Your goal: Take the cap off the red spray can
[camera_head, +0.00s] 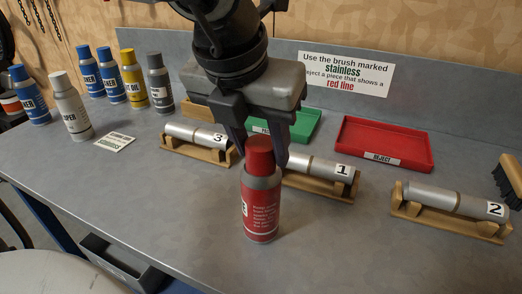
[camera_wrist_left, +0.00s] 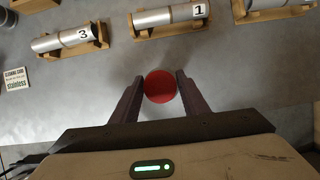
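The red spray can (camera_head: 261,212) stands upright on the grey bench, with its red cap (camera_head: 259,153) on top. My left gripper (camera_head: 262,150) points down at the cap, one finger on each side. In the left wrist view the cap (camera_wrist_left: 160,87) shows from above as a red disc between the fingertips (camera_wrist_left: 158,85). The fingers are apart, and I see no clear grip on the cap; whether they touch its sides is hard to tell. The can's body is hidden below the cap in the wrist view. My right gripper is not in view.
A red tray (camera_head: 385,135) and green tray (camera_head: 302,125) lie behind. Several spray cans (camera_head: 72,108) stand at left. Bench front is clear.

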